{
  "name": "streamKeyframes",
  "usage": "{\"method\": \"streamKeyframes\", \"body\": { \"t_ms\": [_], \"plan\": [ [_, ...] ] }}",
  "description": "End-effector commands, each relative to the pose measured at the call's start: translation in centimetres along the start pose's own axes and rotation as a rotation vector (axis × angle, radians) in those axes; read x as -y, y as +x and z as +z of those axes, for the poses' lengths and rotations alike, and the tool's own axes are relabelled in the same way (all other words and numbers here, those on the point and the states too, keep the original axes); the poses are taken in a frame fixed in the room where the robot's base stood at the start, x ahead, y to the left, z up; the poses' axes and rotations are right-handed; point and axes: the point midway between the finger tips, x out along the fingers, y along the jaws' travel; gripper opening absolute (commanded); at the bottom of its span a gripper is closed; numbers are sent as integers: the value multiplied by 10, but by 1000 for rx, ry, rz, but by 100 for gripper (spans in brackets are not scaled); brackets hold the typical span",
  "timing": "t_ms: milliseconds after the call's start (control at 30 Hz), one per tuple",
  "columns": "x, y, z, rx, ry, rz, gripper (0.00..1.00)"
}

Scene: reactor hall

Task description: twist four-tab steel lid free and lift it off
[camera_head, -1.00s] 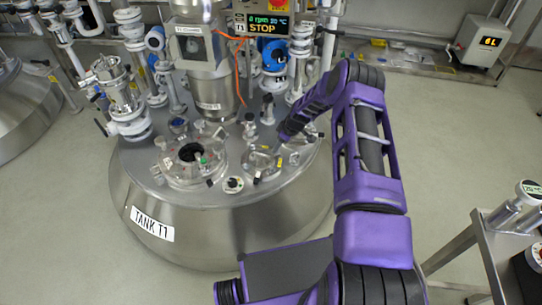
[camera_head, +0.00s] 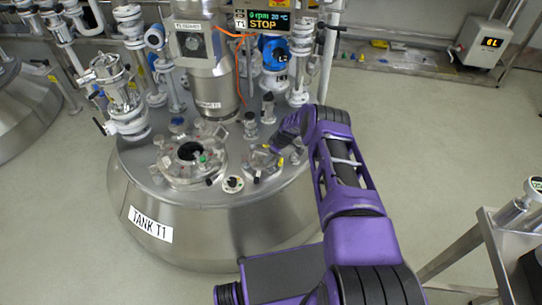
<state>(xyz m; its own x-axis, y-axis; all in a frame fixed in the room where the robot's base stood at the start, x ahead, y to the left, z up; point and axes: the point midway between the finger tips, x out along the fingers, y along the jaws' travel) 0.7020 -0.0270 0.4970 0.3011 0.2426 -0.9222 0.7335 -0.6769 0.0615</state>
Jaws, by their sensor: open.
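The steel lid (camera_head: 257,163) sits on the right-hand port on top of tank T1 (camera_head: 200,235). Small yellow marks show around its edge; its tabs are too small to tell apart. My gripper (camera_head: 273,149) points down at the lid from the upper right, at the end of my purple arm. It is open. My wrist hides part of the lid's far right side, and I cannot tell whether the fingers touch it.
Left of the lid is a clamped port (camera_head: 188,176) with a dark round opening. Valves and a motor column (camera_head: 205,75) stand behind on the tank top. A display (camera_head: 265,18) reads STOP. A metal cart (camera_head: 487,225) stands at the right; floor between is clear.

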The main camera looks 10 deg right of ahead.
Motion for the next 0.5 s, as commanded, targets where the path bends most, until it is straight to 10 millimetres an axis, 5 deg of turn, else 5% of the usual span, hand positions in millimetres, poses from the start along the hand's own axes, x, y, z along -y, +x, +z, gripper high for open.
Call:
{"method": "streamKeyframes", "body": {
  "t_ms": [33,333,500],
  "plan": [
    [0,0,0,0,0,0,53],
    [0,0,0,0,0,0,0],
    [0,0,0,0,0,0,0]
  ]
}}
